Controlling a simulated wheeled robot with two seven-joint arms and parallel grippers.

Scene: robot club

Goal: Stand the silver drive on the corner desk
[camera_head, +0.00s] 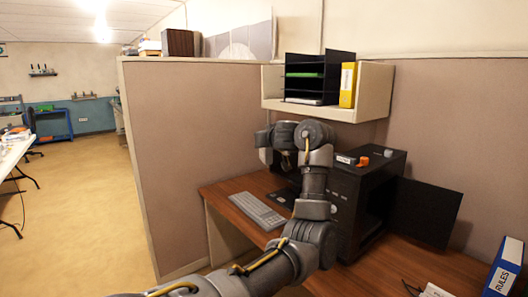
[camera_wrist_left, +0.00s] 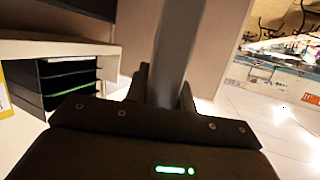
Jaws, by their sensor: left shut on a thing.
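The silver drive (camera_wrist_left: 172,62) shows in the left wrist view as a long grey bar between the two dark fingers of my left gripper (camera_wrist_left: 165,88). The gripper is shut on it. In the head view my left arm reaches up over the corner desk (camera_head: 222,191), with its wrist in front of the partition and below the shelf. The gripper's fingers and the drive cannot be made out there. The brown wooden desk top runs along the partition, partly hidden by my arm. My right gripper is in neither view.
A grey keyboard (camera_head: 257,211) lies on the desk. A black computer tower (camera_head: 376,176) carries small items, one orange (camera_head: 363,161). A dark panel (camera_head: 425,211) stands beside it. A shelf (camera_head: 374,92) holds black trays (camera_head: 306,75) and a yellow binder (camera_head: 348,85). A blue binder (camera_head: 504,268) stands right.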

